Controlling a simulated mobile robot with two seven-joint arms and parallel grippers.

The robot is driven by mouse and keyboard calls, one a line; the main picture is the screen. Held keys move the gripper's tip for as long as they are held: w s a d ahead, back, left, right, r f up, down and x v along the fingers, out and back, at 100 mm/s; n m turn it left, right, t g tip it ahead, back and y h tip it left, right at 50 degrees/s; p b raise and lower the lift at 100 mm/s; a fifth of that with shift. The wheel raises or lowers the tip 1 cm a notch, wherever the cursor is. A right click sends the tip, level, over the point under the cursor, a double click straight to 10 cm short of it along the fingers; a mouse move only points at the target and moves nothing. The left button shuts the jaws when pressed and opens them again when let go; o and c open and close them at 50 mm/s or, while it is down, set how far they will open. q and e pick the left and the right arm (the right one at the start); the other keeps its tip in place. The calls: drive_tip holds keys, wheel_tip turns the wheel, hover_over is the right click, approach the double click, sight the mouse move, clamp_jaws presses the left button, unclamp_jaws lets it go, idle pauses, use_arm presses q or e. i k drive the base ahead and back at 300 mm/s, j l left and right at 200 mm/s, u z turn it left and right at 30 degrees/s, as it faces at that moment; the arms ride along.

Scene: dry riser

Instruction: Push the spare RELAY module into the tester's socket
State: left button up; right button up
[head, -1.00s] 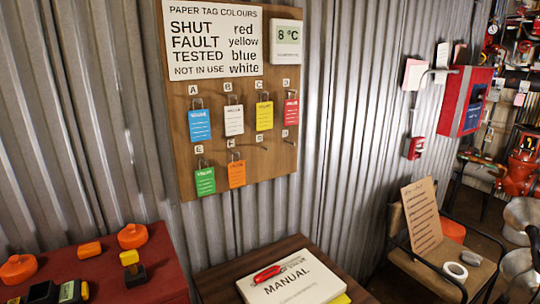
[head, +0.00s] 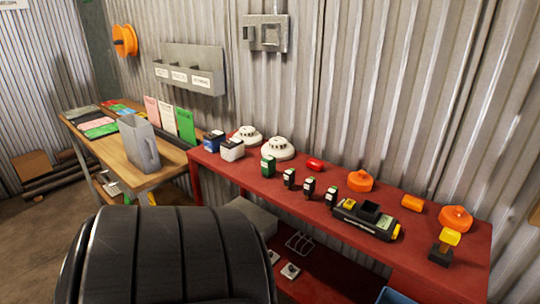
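A black tester (head: 367,220) with a green-faced panel and a yellow end lies on the red bench. A dark block stands up from its top; I cannot tell whether this is its socket. Small dark modules with pale or green labels stand in a row to its left: one (head: 289,178), another (head: 309,187) and a third (head: 331,196) nearest the tester. A green block (head: 268,165) stands at the row's left end. The labels are too small to read, so I cannot tell which is the RELAY module. Neither gripper is in view.
The red bench (head: 235,176) also holds white detectors (head: 279,149), orange domed parts (head: 360,181) and a yellow-topped black block (head: 445,247). A large dark ribbed shape fills the lower left foreground.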

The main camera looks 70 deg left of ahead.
sight(367, 217)
drive_tip(key=u, duration=2.3)
